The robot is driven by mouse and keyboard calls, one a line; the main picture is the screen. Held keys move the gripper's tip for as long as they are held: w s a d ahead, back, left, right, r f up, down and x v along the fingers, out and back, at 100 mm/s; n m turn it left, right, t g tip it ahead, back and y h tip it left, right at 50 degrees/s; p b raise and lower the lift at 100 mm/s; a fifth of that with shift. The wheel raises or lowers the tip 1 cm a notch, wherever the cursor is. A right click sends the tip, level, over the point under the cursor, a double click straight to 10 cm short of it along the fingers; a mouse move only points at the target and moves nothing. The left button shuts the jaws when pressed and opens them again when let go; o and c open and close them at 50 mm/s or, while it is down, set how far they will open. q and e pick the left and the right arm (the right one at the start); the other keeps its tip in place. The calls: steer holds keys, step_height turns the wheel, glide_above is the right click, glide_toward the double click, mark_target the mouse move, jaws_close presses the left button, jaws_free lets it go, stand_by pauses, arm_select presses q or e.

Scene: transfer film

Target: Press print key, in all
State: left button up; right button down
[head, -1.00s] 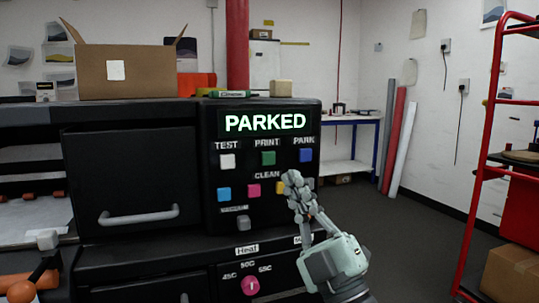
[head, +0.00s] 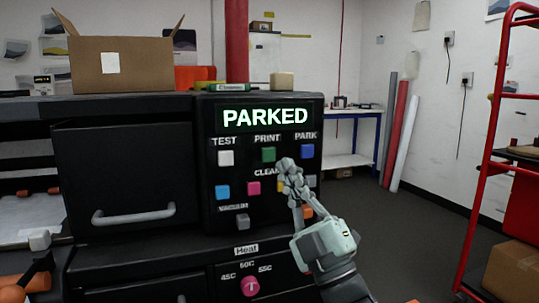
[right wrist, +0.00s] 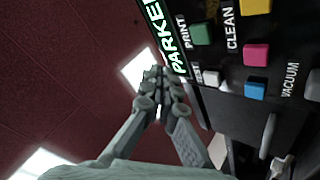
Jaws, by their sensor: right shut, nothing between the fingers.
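The green print key (head: 268,154) sits under the PRINT label on the black control panel (head: 233,172). It also shows in the right wrist view (right wrist: 202,34). The display (head: 265,117) above it reads PARKED in lit letters. My right gripper (head: 287,164) is shut and empty. In the head view its fingertips are just below and right of the green key, in front of the panel, and cover part of the yellow key. In the right wrist view the fingertips (right wrist: 157,78) appear apart from the green key. My left gripper is not in view.
Close by are the white test key (head: 226,158), the blue park key (head: 307,151), the pink key (head: 254,188) and the light blue key (head: 222,192). A cardboard box (head: 140,72) stands on the machine. A red rack (head: 485,170) stands at the right, with open floor between.

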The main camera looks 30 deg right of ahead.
mark_target(268, 148)
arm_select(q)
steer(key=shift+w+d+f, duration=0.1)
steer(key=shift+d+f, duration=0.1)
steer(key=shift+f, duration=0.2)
arm_select(e)
steer(key=shift+w+d, duration=0.25)
steer(key=shift+w, duration=0.7)
steer(key=shift+w+d, duration=0.2)
steer(key=shift+w, duration=0.8)
steer(key=shift+w+d, duration=0.25)
steer(key=shift+w, duration=0.7)
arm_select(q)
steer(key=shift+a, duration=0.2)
arm_select(e)
steer(key=shift+w, duration=0.15)
steer(key=shift+w+d, duration=0.1)
steer(key=shift+w, duration=0.2)
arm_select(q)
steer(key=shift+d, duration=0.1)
arm_select(e)
steer(key=shift+w+d, duration=0.1)
steer(key=shift+w, duration=0.35)
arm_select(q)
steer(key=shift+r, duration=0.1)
arm_select(e)
steer(key=shift+s, duration=0.15)
steer(key=shift+s+a, duration=0.2)
steer(key=shift+s, duration=0.55)
